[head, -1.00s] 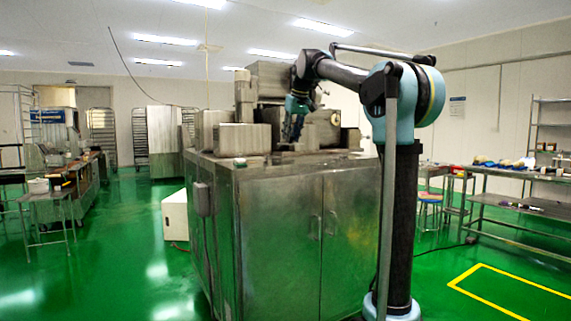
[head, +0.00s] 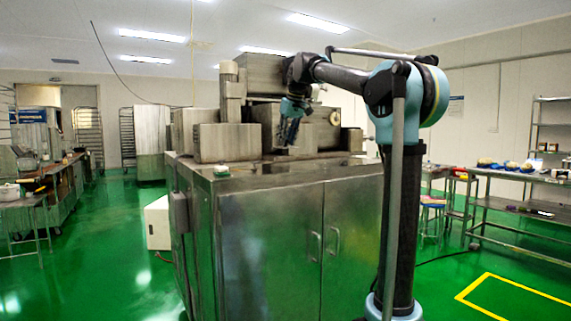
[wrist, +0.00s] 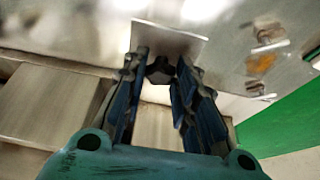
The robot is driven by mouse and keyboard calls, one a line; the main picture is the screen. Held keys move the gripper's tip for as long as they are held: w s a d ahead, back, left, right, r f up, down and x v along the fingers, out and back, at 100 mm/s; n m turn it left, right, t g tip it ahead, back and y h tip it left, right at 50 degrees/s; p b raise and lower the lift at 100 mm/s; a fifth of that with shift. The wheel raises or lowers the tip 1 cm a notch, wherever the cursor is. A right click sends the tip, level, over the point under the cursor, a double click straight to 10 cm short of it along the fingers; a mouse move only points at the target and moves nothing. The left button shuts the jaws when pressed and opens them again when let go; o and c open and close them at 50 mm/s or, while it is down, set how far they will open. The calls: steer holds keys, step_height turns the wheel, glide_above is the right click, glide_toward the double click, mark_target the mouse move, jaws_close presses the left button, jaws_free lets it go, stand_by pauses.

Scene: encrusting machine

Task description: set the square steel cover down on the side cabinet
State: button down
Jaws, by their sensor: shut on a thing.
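My gripper (wrist: 158,85) is shut on a small dark knob of the square steel cover (wrist: 172,40). In the wrist view, the thin pale plate shows behind and between the fingers; the fingers hide part of it. In the head view, my gripper (head: 290,132) hangs low in front of the steel machine; I cannot make out the cover there. The steel cabinet (head: 265,250) with two handled doors stands below, its flat top beneath my gripper. I cannot tell how large the gap is between cover and top.
Steel boxes (head: 225,142) and machine housings (head: 262,75) stand at the back of the cabinet top. A small object (head: 221,170) lies near its front left corner. A table with items (head: 520,172) stands at the right. Green floor is open in front right.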

steer(key=shift+f, duration=3.8)
steer(key=c, duration=1.3)
jaws_free()
steer(key=shift+s, duration=0.1)
steer(key=v, duration=1.2)
steer(key=s+d+f+m+h, duration=0.1)
steer(key=s+d+f+m, duration=0.1)
steer(key=s+d+f, duration=0.65)
steer(key=s+d+f+m, duration=0.1)
steer(key=s+d+f, duration=0.65)
steer(key=f, duration=0.65)
steer(key=s+d+f+m, duration=0.1)
steer(key=s+f, duration=0.6)
steer(key=f, duration=0.2)
steer(key=s+d+f+m+g+h, duration=0.1)
steer(key=s+d+f, duration=0.1)
steer(key=s+f, duration=0.4)
steer(key=s+d+f+m, duration=0.1)
steer(key=s+f, duration=0.6)
steer(key=f, duration=0.5)
steer(key=shift+s+d+m, duration=0.3)
steer(key=shift+d, duration=0.1)
